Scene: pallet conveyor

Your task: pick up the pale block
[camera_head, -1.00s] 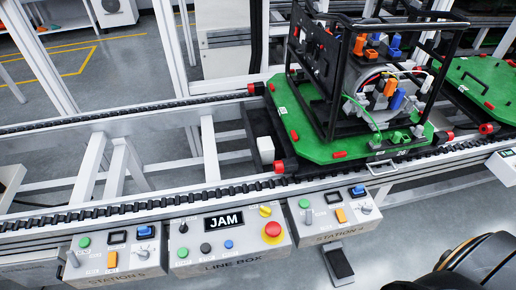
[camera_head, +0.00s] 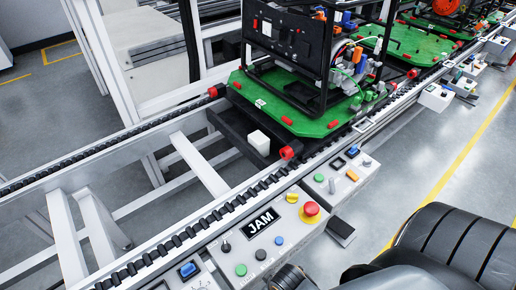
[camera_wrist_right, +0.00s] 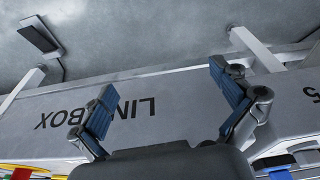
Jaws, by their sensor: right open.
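The pale block (camera_head: 258,141) is a small white cube near the front left edge of the green pallet (camera_head: 330,124), on a dark surface beside a red roller. My right gripper (camera_wrist_right: 165,92) is open and empty in the right wrist view, its two blue-padded fingers spread over the front of the line box (camera_wrist_right: 150,120). The block is not visible in that wrist view. In the head view, my dark arm fills the lower right, well apart from the block. My left gripper is not in view.
The conveyor rail (camera_head: 190,236) runs diagonally in front of the block. The control box with the JAM display (camera_head: 263,222) and red stop button (camera_head: 311,209) stands before it. A black frame (camera_head: 290,40) rises from the pallet behind the block.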

